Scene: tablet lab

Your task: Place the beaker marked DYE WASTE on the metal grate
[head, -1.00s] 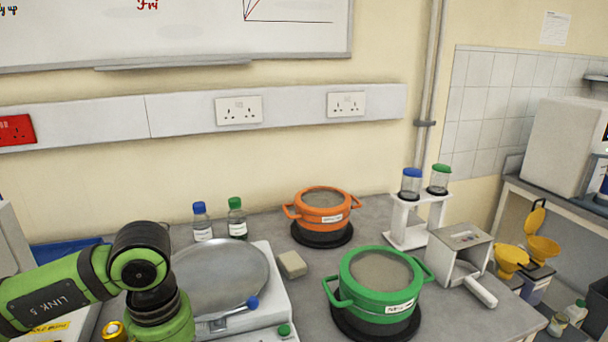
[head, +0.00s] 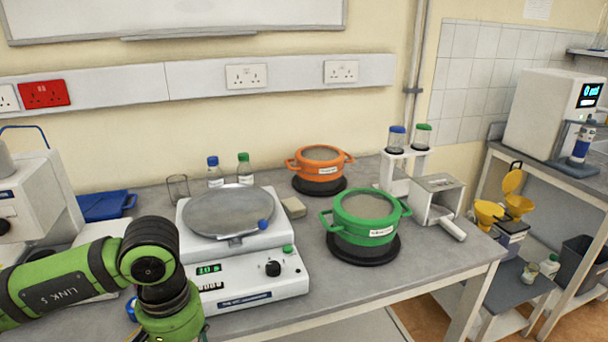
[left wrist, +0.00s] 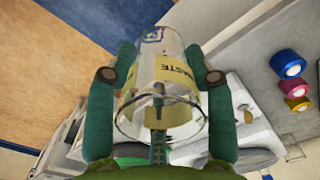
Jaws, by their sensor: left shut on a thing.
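In the left wrist view, a clear glass beaker (left wrist: 158,58) with a yellow label sits between the green fingers of my left gripper (left wrist: 160,78). The word WASTE is readable on the label; the rest of its text is not clear. The gripper is shut on the beaker. In the head view my left arm comes in at the lower left, but its gripper and the beaker are out of frame. I cannot make out a metal grate in either view. My right gripper is not in view.
A white machine (head: 250,275) with a round metal plate (head: 228,210) stands on the grey bench (head: 440,268). An orange pot (head: 319,168) and a green pot (head: 365,220) sit to its right. An empty glass (head: 177,188) and two capped bottles stand behind it.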

